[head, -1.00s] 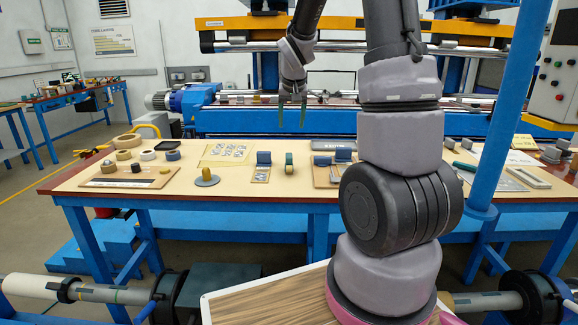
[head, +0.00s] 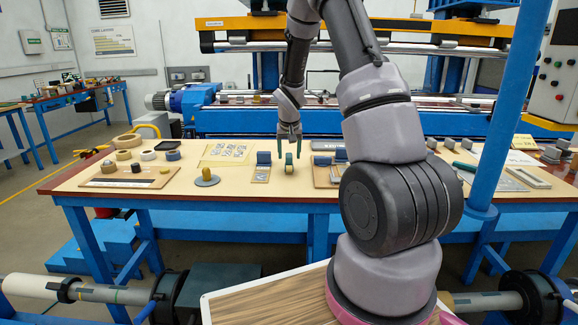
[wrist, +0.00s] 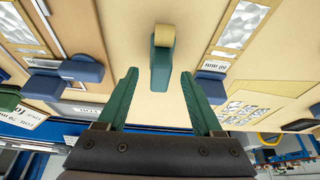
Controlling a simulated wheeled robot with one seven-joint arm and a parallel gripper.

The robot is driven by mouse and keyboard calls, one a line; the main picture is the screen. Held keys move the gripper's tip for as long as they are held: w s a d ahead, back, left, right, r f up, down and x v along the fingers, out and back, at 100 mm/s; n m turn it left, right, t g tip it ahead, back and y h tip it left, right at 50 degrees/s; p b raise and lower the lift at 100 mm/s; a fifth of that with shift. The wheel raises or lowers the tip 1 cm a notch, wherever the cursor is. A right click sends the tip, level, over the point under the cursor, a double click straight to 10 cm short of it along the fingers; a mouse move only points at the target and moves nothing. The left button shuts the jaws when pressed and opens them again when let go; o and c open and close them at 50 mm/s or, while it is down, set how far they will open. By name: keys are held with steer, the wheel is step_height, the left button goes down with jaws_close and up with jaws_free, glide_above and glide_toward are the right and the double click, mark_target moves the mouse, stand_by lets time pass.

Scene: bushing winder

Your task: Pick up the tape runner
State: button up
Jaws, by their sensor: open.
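The tape runner (head: 289,161) stands on the table, a small green body with a tan tape roll at one end. In the wrist view the tape runner (wrist: 162,58) is upright in the picture, ahead of the fingertips and centred between them. My gripper (head: 290,148) hangs over the table just above and behind the tape runner, with its green fingers spread. In the wrist view my gripper (wrist: 160,74) is open and empty, with a finger on each side of the tape runner's line. I see no contact.
The tan table (head: 231,186) has bare room around the tape runner. A blue block on a card (head: 261,175) stands to its left and a board with blue blocks (head: 323,178) to its right. A grey disc (head: 207,182) lies further left. A blue post (head: 497,120) rises at right.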

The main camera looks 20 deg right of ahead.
mark_target(289, 156)
steer(key=shift+x, duration=1.4)
jaws_close()
step_height(289, 156, up, 10)
steer(key=shift+r, duration=0.1)
steer(key=c, duration=0.7)
jaws_free()
jaws_close()
